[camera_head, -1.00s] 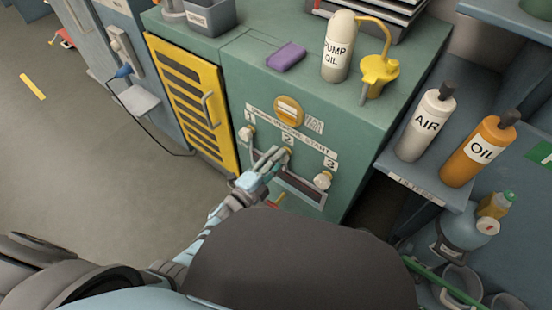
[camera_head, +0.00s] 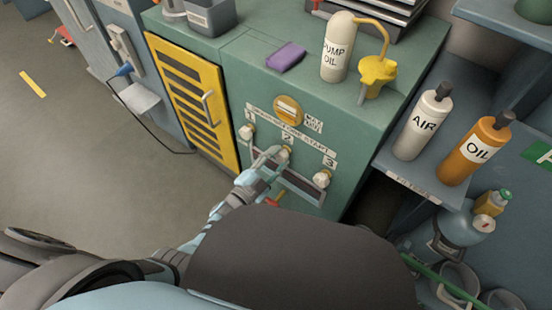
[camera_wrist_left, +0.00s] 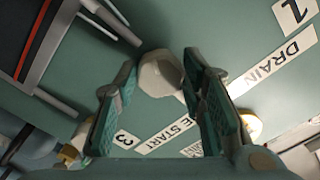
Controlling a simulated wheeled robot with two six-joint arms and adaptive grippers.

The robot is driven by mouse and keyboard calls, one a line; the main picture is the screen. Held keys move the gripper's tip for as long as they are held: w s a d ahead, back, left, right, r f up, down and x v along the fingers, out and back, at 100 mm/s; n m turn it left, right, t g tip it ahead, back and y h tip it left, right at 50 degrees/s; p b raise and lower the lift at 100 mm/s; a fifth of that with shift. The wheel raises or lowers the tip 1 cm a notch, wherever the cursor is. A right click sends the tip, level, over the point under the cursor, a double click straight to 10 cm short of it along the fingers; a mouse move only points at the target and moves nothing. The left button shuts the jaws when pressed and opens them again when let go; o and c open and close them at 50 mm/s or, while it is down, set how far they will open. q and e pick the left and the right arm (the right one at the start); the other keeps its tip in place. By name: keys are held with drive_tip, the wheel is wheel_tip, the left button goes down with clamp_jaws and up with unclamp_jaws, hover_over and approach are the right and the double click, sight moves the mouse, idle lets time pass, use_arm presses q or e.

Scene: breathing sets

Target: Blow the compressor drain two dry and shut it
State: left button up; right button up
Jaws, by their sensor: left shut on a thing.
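The green compressor cabinet (camera_head: 350,150) has a row of drain knobs on its front, labelled 1, 2 and 3. My left gripper (camera_head: 277,156) is at the drain two knob (camera_head: 286,151), with its fingers shut on it. In the left wrist view the pale faceted knob (camera_wrist_left: 160,73) sits between the tips of the teal-padded fingers. The drain one knob (camera_head: 246,132) is to the left and the drain three knob (camera_head: 322,178) to the right. The white AIR can (camera_head: 420,128) stands upright on the right shelf. My right gripper is not in view.
An orange OIL bottle (camera_head: 473,152) stands beside the AIR can. A PUMP OIL bottle (camera_head: 337,50), yellow spout can (camera_head: 376,72) and purple cloth (camera_head: 286,57) are on the cabinet top. A yellow louvred door (camera_head: 192,100) is at left. The floor at left is mostly clear.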

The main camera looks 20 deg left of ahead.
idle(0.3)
use_arm(q)
drive_tip(key=o, duration=1.1)
drive_tip(key=shift+o, duration=0.2)
drive_tip(key=v, duration=1.2)
